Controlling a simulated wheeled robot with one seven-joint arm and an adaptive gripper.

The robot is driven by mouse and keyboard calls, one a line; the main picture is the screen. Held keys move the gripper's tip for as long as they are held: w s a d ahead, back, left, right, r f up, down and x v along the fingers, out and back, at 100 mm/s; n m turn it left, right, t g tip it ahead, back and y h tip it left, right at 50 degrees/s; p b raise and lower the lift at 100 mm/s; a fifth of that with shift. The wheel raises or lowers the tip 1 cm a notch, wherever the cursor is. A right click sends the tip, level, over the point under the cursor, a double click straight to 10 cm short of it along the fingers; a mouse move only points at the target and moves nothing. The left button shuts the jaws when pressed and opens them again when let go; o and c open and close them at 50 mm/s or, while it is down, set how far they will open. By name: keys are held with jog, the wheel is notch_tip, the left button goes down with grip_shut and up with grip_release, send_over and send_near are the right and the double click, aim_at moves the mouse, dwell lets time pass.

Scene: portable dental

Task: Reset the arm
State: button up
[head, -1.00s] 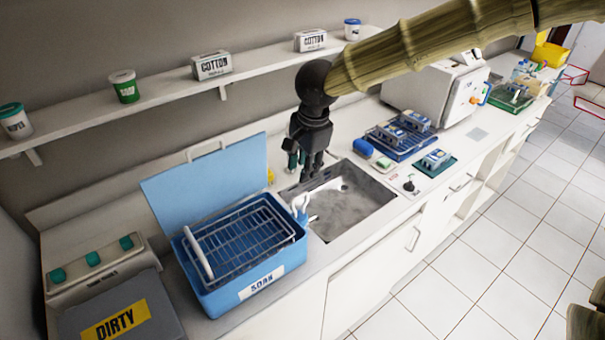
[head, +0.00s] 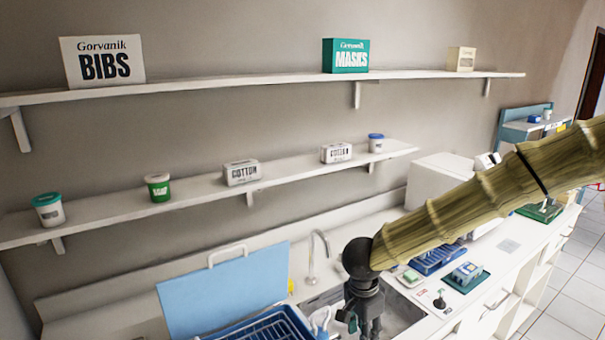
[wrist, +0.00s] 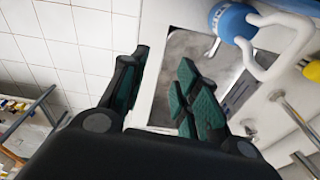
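My arm (head: 490,195) reaches in from the right in the head view, with a bamboo-like surface and a black ball joint. My gripper (head: 372,325) hangs down over the sink (head: 402,315), its tips cut off by the bottom edge. In the wrist view my gripper (wrist: 158,95) has its dark, green-padded fingers spread apart, with nothing between them. The sink basin (wrist: 190,50) lies below and beyond the fingers.
A blue tub with a rack (head: 262,328) and raised blue lid (head: 225,288) stands left of the sink. A faucet (head: 318,250) rises behind it. A blue tray (head: 437,261) and a green tray (head: 468,280) sit right. Two shelves (head: 300,170) line the wall.

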jog(key=s+d+f+n+h+b, duration=0.1)
jog(key=s+d+f, duration=0.35)
jog(key=f, duration=0.35)
jog(key=s+d+f+n+h+b, duration=0.1)
jog(key=s+d+f, duration=0.2)
jog(key=d+f, duration=0.3)
jog(key=s+d+f+n+h+b, duration=0.1)
jog(key=s+d+f+h, duration=0.2)
jog(key=f, duration=0.6)
jog(key=s+a+f+n+y, duration=0.2)
jog(key=s+f+n+y, duration=0.1)
jog(key=s, duration=0.8)
jog(key=s+a+f+n+y, duration=0.3)
jog(key=s+f+n, duration=0.3)
jog(key=s, duration=0.5)
notch_tip(320, 180, down, 2)
jog(key=shift+s+a+f+g, duration=0.15)
jog(key=shift+s+a+g, duration=0.1)
jog(key=shift+a+g, duration=0.15)
